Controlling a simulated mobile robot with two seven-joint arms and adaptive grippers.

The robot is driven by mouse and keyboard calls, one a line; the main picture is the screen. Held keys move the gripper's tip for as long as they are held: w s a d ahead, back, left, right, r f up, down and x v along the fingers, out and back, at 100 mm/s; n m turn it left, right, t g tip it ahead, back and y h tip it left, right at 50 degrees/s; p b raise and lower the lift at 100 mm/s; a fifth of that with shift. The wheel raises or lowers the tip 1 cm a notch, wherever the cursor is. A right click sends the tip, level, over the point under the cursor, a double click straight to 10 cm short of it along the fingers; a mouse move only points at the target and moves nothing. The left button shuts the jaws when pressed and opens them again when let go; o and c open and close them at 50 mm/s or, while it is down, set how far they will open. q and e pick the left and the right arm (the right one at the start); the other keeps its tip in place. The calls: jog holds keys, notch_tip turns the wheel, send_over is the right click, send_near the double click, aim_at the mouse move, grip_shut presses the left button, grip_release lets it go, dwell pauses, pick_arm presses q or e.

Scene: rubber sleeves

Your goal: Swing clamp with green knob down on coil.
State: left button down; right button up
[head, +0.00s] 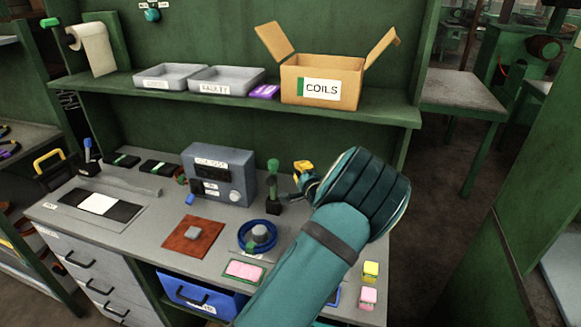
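The clamp with the green knob (273,167) stands upright on the bench behind the coil, on a dark base (273,207). The coil (243,244) is a blue ring lying around a grey cylinder (259,233) on the bench, with something green inside the ring. My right arm, in a teal rubber sleeve, comes up from the bottom. My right gripper (306,184) shows only in part beside the sleeve's end, just right of the clamp. The sleeve hides the rest, so its opening is unclear. My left gripper is out of view.
A grey meter box (217,177) stands left of the clamp. A brown mat (193,236) and a pink pad (244,270) lie near the coil. A shelf above holds grey trays (226,81) and an open COILS box (320,79). Small yellow and pink blocks (369,284) sit at front right.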

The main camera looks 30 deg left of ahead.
aim_at(273, 164)
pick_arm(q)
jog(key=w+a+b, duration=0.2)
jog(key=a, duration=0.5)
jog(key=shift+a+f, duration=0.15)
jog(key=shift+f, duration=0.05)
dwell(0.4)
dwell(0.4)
